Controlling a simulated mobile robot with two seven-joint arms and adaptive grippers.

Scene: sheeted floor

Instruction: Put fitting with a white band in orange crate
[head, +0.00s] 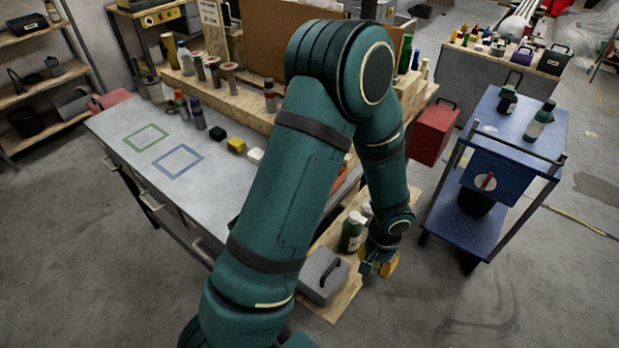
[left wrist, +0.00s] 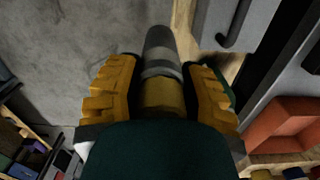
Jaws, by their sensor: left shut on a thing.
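My left gripper (head: 378,266) hangs low at the right end of the bench, beside a grey box with a handle. In the left wrist view its yellow fingers (left wrist: 161,78) are shut on a fitting (left wrist: 162,58) with a grey tip, a pale band and a yellowish body. The fitting's near end is hidden by my wrist. An orange crate (left wrist: 284,122) shows at the right of the left wrist view, apart from the fitting. In the head view my arm hides most of the crate. My right gripper is not in view.
A grey box (head: 322,274) and a green bottle (head: 351,232) stand on a low wooden board next to my gripper. A blue cart (head: 500,135) stands to the right. The bench (head: 135,118) has green and blue squares. Floor in front is clear.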

